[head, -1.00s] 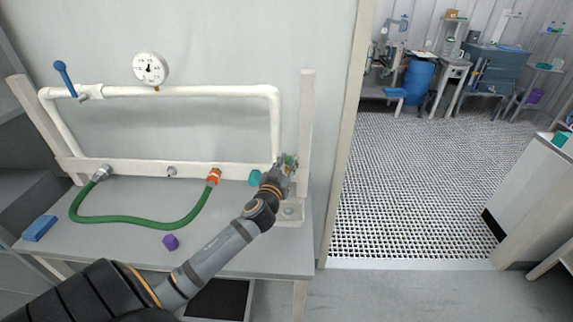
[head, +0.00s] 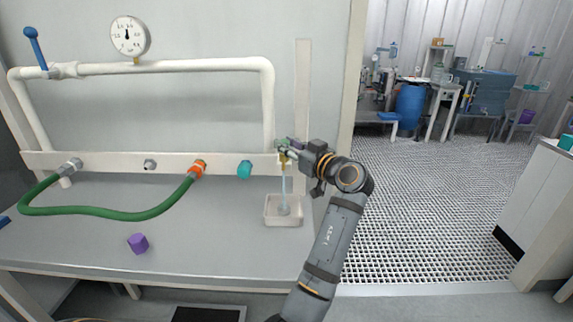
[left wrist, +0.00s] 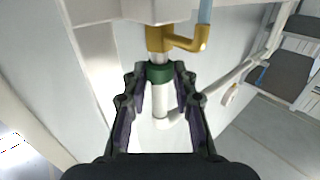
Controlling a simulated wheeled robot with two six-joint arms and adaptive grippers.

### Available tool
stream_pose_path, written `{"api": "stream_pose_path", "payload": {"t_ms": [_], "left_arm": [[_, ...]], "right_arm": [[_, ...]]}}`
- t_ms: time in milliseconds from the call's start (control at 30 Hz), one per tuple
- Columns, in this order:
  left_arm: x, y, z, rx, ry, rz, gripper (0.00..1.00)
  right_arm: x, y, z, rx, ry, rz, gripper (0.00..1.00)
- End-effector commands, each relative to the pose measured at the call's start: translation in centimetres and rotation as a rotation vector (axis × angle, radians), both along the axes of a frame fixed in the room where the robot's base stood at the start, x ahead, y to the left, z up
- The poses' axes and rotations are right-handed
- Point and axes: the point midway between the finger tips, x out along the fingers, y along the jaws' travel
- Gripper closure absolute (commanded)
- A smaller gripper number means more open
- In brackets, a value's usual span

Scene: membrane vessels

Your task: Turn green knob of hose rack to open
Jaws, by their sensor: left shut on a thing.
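The green knob (left wrist: 160,73) sits on a brass tap (left wrist: 156,38) at the right end of the hose rack (head: 215,166). My left gripper (left wrist: 160,80) is shut on the knob, with a finger on each side of it. In the head view my left gripper (head: 290,147) covers most of the knob. A pale blue stream (head: 284,186) runs from the brass spout down into a small white tray (head: 270,218). The stream also shows beside the spout in the left wrist view (left wrist: 205,10). My right gripper is not in view.
A green hose (head: 110,212) joins two fittings on the rack. A teal cap (head: 244,169) is left of the tap. A gauge (head: 129,36) and a blue-handled valve (head: 36,47) are on the pipe above. A purple block (head: 138,243) lies on the bench. A door post stands right.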

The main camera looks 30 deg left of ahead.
Motion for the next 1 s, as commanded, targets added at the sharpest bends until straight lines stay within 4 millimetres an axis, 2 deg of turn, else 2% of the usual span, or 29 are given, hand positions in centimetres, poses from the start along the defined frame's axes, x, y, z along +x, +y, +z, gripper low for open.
{"api": "stream_pose_path", "payload": {"t_ms": [33,67,200,400,700,1000], "left_arm": [[0.2,-0.1,-0.6,0.001,0.0,0.043,1.0],[0.3,-0.1,-0.5,0.002,-0.001,0.072,1.0],[0.4,-0.1,-0.3,0.003,0.0,0.201,1.0],[0.6,0.0,0.0,0.003,-0.001,0.36,1.0],[0.8,0.0,0.1,0.002,0.0,0.516,1.0],[0.9,0.0,0.0,0.001,0.0,0.573,1.0]], "right_arm": [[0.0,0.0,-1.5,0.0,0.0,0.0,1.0],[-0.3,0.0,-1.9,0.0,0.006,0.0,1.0],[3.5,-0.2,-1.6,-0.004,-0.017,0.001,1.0],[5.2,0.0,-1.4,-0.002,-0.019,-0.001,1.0],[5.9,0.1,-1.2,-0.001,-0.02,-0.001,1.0],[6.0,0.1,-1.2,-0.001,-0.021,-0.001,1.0]]}}
